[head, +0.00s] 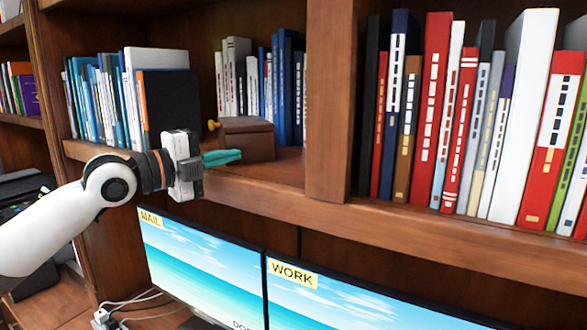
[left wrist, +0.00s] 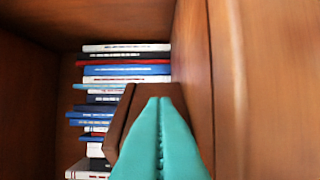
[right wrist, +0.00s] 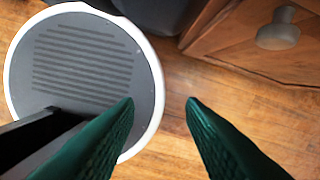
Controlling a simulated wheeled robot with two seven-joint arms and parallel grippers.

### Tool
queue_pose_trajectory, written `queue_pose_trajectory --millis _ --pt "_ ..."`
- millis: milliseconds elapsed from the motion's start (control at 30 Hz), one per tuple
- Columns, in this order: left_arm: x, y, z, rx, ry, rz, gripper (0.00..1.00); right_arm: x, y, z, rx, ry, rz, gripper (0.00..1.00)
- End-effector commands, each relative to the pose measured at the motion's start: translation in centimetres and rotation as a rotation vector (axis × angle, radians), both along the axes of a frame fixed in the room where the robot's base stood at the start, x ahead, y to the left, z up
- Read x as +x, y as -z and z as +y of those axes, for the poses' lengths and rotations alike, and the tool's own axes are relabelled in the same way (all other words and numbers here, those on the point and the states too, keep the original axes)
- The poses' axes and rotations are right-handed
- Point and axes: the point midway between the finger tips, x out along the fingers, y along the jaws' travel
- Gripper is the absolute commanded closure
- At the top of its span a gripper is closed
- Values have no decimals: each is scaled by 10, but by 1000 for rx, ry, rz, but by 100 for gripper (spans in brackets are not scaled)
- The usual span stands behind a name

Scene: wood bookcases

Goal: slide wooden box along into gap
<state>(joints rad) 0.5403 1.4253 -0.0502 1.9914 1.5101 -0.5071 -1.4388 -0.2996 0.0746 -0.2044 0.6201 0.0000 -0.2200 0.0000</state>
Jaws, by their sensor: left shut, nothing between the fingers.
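The wooden box (head: 250,143) is dark brown with a small yellow knob at its left. It sits on the middle shelf, in front of a row of books. My left gripper (head: 238,156) has its teal fingers shut and empty. They are at the left front of the box; whether they touch it I cannot tell. In the left wrist view, turned sideways, the closed fingertips (left wrist: 160,103) overlap the box (left wrist: 120,122) and hide part of it. My right gripper (right wrist: 160,103) is open and empty, low above the floor, and is not in the head view.
A black book (head: 172,103) stands left of the box, beside several blue and white books. Blue books (head: 287,88) stand behind it to the right. A wooden upright (head: 328,110) bounds this bay. Two monitors (head: 345,300) are below. A drawer knob (right wrist: 278,30) is near my right gripper.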

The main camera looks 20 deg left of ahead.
Motion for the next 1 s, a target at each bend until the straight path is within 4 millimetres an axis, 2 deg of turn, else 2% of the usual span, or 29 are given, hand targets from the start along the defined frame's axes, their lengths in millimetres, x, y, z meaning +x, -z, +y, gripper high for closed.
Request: queue_pose_trajectory --millis 100,233,600,1000 --pt "0 0 0 0 0 0 100 0 0 -13 -16 1 -1 64" --pt "0 0 0 0 0 0 100 0 0 -20 -25 1 0 64" --pt "0 0 0 0 0 -1 100 0 0 3 5 6 0 64" --pt "0 0 0 0 0 -1 100 0 0 -3 -4 2 0 64"
